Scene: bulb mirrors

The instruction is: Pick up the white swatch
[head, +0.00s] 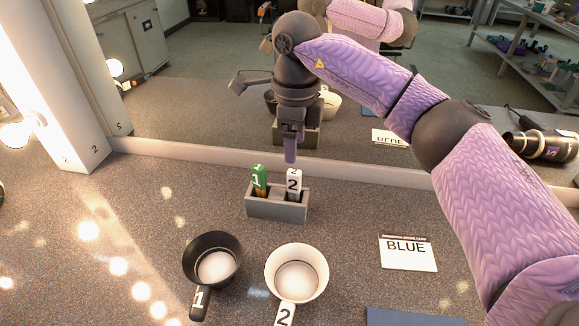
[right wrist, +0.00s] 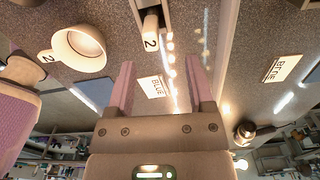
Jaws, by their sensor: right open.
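The white swatch (head: 294,183), marked 2, stands upright in the right slot of a small grey holder (head: 277,209). In the right wrist view the white swatch (right wrist: 151,40) shows beyond the fingertips, near the top. My right gripper (head: 290,158) points down just above and behind the white swatch, apart from it. In the right wrist view its two fingers (right wrist: 160,85) are spread with nothing held between them. The swatch's lower end is hidden in the holder. My left gripper is not in view.
A green swatch (head: 259,180), marked 1, stands in the left slot. A black cup (head: 213,258) marked 1 and a white cup (head: 297,272) marked 2 stand in front. A BLUE card (head: 407,254) lies right. A mirror (head: 200,100) rises behind the holder.

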